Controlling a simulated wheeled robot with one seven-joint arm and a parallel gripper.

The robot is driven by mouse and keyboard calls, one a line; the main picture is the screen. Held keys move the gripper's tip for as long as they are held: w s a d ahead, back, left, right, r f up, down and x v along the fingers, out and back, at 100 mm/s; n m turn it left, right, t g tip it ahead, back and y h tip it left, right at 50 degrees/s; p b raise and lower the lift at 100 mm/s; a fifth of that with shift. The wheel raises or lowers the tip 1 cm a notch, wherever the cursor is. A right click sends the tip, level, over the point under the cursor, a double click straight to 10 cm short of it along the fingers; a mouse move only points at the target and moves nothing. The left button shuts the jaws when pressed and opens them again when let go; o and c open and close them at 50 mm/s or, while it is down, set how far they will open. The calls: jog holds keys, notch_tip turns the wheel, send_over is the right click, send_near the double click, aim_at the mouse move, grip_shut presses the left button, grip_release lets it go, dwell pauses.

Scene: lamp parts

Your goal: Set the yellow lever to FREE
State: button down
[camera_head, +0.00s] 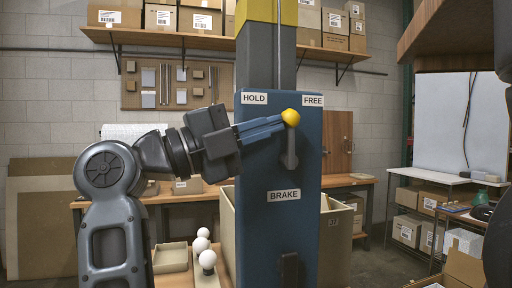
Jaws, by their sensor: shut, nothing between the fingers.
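The lever has a yellow knob (290,117) on a dark arm (291,148) and stands about upright on the front of a blue column (262,215). Its knob is between the HOLD label (254,98) at upper left and the FREE label (313,100) at upper right, a little nearer FREE. A BRAKE label (283,195) is below it. My gripper (281,123) reaches in from the left with its blue fingers shut and empty. The fingertips are at the knob's left side; I cannot tell whether they touch it.
A beige bin (336,245) stands behind the column. White bulbs (207,258) and an open tray (170,258) are on the bench at lower left. A shelf with cartons (195,42) runs along the wall above. A rack with boxes (410,230) is at right.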

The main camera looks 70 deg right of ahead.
aim_at(286, 111)
jog(key=s+t+y, duration=0.1)
jog(key=s+d+r+t+y+b, duration=0.1)
jog(key=t+y, duration=0.1)
jog(key=s+d+m+t+y+b, duration=0.1)
jog(key=t+y, duration=0.1)
jog(key=shift+d+r, duration=0.25)
jog(key=shift+s+d, duration=0.15)
jog(key=shift+s, duration=0.15)
jog(key=shift+s+b, duration=0.1)
jog(key=shift+b, duration=0.2)
dwell(0.3)
jog(key=shift+r, duration=0.1)
jog(key=shift+w+r, duration=0.2)
jog(key=v, duration=1.3)
jog(key=shift+r, duration=0.45)
jog(key=shift+w, duration=0.1)
